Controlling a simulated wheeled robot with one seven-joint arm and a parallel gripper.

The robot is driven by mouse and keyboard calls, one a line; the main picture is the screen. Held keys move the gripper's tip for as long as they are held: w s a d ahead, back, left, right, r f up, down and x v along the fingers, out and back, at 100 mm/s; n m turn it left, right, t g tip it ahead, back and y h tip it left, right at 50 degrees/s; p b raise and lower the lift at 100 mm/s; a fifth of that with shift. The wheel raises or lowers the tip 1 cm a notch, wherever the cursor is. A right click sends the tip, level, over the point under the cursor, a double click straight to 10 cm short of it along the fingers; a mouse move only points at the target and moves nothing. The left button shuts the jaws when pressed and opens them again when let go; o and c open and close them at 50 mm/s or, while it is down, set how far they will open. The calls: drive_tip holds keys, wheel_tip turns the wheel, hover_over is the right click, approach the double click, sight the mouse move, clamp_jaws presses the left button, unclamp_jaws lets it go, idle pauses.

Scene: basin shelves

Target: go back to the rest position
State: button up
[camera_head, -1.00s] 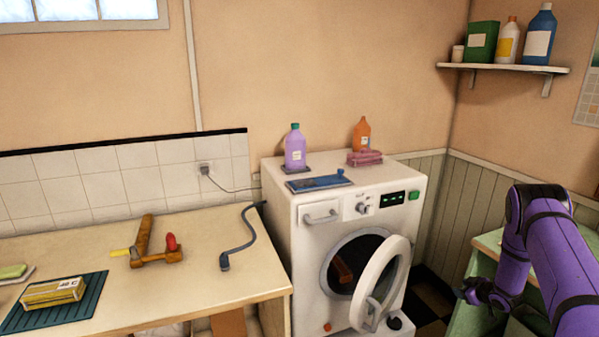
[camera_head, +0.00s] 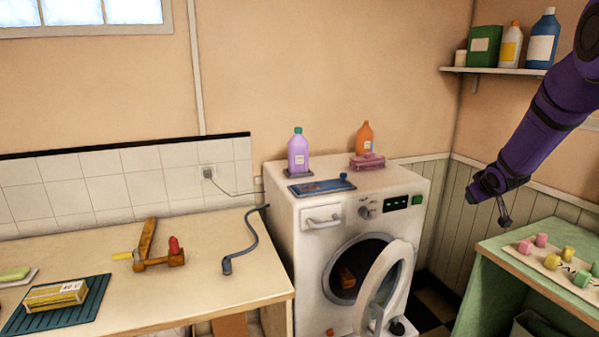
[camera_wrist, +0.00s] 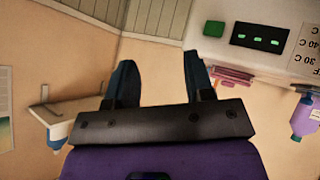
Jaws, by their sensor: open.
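My gripper (camera_head: 503,213) hangs in the air at the right in the head view, between the washing machine and the green table, below the wall shelf. In the wrist view my gripper (camera_wrist: 158,75) has its two dark fingers spread apart, with nothing between them. My purple arm comes down to it from the upper right.
The white washing machine (camera_head: 291,245) has its round door (camera_head: 385,290) open. A purple bottle (camera_head: 298,153) and an orange bottle (camera_head: 365,138) stand on it. A green table (camera_head: 497,258) with pink and yellow pieces is at right. A shelf (camera_head: 500,71) holds bottles.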

drive_tip(key=s+a+r+m+g, duration=0.1)
drive_tip(key=s+a+r, duration=0.5)
drive_tip(key=s+r, duration=0.3)
drive_tip(key=s+a+r+m+g, duration=0.1)
drive_tip(key=s+a+r, duration=0.55)
drive_tip(key=s, duration=0.35)
drive_tip(key=s+a+g+y, duration=0.1)
drive_tip(key=s+a, duration=0.4)
drive_tip(key=s, duration=0.8)
drive_tip(key=s+a+g+y, duration=0.1)
drive_tip(key=s+a, duration=0.4)
drive_tip(key=s, duration=0.9)
drive_tip(key=shift+r+m+y, duration=0.15)
drive_tip(key=shift+m+y, duration=0.15)
drive_tip(key=shift+y, duration=0.2)
